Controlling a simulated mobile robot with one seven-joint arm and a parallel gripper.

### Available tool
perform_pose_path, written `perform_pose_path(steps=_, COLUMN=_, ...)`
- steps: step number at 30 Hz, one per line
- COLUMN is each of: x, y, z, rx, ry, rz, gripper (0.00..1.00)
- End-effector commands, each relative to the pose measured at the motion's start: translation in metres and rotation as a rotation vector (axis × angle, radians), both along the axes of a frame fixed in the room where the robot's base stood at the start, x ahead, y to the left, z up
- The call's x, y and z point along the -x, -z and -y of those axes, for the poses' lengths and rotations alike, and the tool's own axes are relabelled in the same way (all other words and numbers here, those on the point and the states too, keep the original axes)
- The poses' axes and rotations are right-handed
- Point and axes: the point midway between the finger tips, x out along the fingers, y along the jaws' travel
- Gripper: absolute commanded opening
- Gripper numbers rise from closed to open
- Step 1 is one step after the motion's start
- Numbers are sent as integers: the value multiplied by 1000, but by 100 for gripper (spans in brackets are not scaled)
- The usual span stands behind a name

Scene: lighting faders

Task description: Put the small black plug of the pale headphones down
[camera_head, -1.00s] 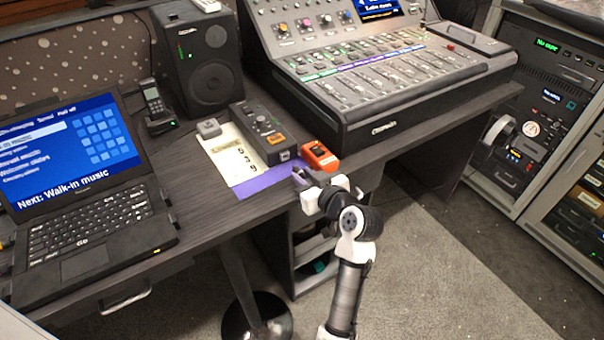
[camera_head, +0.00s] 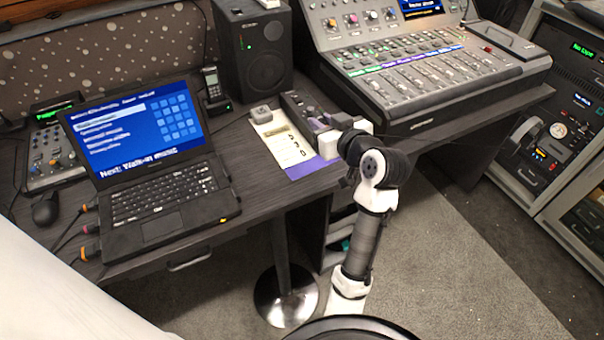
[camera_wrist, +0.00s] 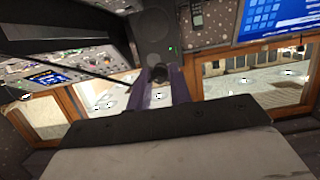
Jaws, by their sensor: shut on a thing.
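My gripper (camera_head: 318,124) is over the desk's front edge, near the black button box, in the head view. In the wrist view its purple fingers (camera_wrist: 161,82) are shut on a small dark thing, which looks like the black plug (camera_wrist: 160,73), between the fingertips. The plug is too small to make out in the head view. I cannot make out the pale headphones in either view.
The laptop (camera_head: 150,165) is open on the desk's left. A black button box (camera_head: 305,110), a pale sheet with a purple band (camera_head: 303,167), a speaker (camera_head: 255,50) and a mixing console (camera_head: 430,75) stand along the desk. Bare desktop (camera_head: 245,165) lies between laptop and sheet.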

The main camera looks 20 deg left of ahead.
Motion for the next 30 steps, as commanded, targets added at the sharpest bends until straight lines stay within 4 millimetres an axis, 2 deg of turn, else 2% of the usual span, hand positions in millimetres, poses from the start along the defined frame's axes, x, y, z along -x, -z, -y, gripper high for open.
perform_pose_path(steps=1, x=0, y=-10, z=0, rx=2, ry=0, rz=2, gripper=0)
perform_pose_path(steps=3, x=0, y=-14, z=0, rx=3, ry=1, rz=1, gripper=0)
perform_pose_path(steps=7, x=0, y=-3, z=-1, rx=4, ry=1, rz=-5, gripper=0)
perform_pose_path(steps=21, x=0, y=116, z=-1, rx=4, ry=1, rz=-7, gripper=0)
perform_pose_path(steps=24, x=0, y=131, z=-1, rx=4, ry=1, rz=-4, gripper=0)
perform_pose_path(steps=30, x=0, y=149, z=-1, rx=3, ry=0, rz=-4, gripper=0)
